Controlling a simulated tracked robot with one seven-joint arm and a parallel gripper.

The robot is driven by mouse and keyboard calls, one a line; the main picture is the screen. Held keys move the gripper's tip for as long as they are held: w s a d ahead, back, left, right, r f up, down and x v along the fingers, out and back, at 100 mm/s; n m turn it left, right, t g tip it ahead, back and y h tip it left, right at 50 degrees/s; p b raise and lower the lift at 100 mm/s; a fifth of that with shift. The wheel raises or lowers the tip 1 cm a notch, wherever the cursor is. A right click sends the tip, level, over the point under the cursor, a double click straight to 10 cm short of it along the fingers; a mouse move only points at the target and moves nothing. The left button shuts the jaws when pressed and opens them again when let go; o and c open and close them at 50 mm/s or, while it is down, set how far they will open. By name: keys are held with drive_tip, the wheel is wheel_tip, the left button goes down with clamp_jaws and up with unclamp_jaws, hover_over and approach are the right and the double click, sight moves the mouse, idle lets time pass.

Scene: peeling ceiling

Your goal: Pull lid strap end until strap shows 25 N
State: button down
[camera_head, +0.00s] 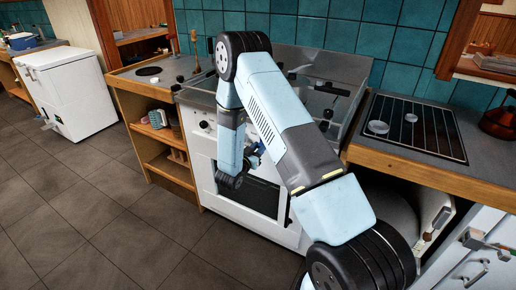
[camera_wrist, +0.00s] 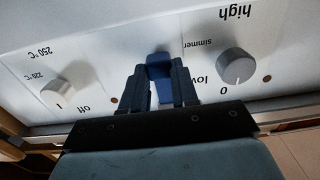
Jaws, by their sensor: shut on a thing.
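My gripper (camera_wrist: 160,88) is shut on a blue piece (camera_wrist: 159,68) in the wrist view. The piece sits between the two dark fingers, in front of the white stove panel. I cannot tell for sure whether it is the lid strap end, and no force reading is legible. In the head view my arm reaches down in front of the white stove (camera_head: 204,160), and the gripper is mostly hidden behind my arm links. The stove's grey lid (camera_head: 335,68) stands raised at the back. Any strap running to it is hidden or too small to make out.
Two control knobs (camera_wrist: 237,65) (camera_wrist: 65,88) flank my gripper on the stove panel. A dark hob (camera_head: 410,127) lies on the counter to the right. Open wooden shelves (camera_head: 160,130) stand left of the stove. A white chest (camera_head: 75,95) stands farther left. The tiled floor (camera_head: 110,200) is clear.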

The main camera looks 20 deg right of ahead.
drive_tip(key=shift+f, duration=0.9)
drive_tip(key=c, duration=0.8)
unclamp_jaws()
drive_tip(key=shift+c, duration=0.2)
drive_tip(key=shift+a, duration=0.1)
drive_tip(key=v, duration=1.3)
drive_tip(key=shift+s+a, duration=0.25)
